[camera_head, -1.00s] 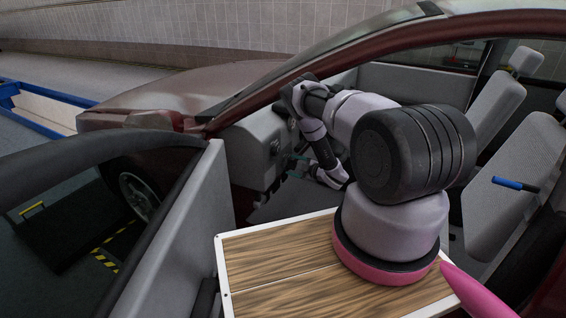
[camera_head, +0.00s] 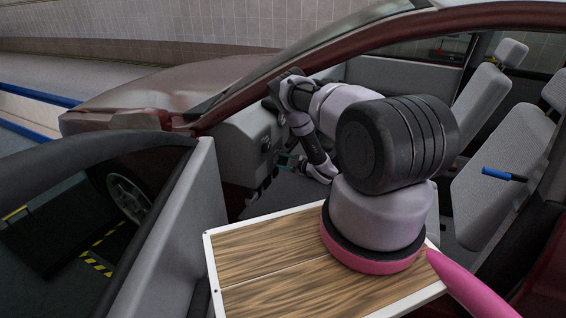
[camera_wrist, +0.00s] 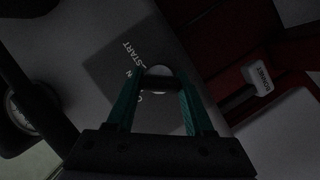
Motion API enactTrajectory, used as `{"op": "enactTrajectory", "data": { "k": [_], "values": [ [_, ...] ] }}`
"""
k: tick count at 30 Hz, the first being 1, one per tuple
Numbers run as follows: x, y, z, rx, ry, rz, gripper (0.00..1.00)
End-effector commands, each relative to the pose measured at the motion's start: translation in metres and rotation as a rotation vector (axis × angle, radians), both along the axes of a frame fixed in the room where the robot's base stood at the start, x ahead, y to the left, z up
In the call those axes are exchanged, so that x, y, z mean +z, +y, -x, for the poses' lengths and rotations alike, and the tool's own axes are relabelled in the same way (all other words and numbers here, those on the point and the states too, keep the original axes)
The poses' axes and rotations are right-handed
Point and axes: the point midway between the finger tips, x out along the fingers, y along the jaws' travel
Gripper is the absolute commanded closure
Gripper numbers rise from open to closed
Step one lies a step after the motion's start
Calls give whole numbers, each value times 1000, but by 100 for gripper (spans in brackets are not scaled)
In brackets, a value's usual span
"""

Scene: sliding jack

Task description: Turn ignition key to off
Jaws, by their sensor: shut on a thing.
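In the wrist view, the ignition key (camera_wrist: 159,70) shows as a pale round top with a dark bar across it. It sits on a dark square plate (camera_wrist: 112,62) with white lettering, where "START" is readable and other letters are partly hidden. My gripper (camera_wrist: 160,80) has its teal fingers on either side of the key and is shut on it. In the head view my gripper (camera_head: 287,162) is low beside the grey dashboard (camera_head: 246,145); the key cannot be made out there.
The open car door (camera_head: 180,230) stands left of my arm. A seat (camera_head: 500,165) with a blue-and-black pen-like object (camera_head: 504,174) is at the right.

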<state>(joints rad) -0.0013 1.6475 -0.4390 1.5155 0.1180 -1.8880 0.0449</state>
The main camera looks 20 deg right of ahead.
Motion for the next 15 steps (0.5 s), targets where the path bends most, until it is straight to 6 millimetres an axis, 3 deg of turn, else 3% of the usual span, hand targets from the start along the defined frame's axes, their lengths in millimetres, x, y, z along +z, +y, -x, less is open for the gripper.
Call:
{"op": "enactTrajectory", "data": {
  "k": [15],
  "values": [
    [-2,-2,1,-5,-247,249,100]
  ]
}}
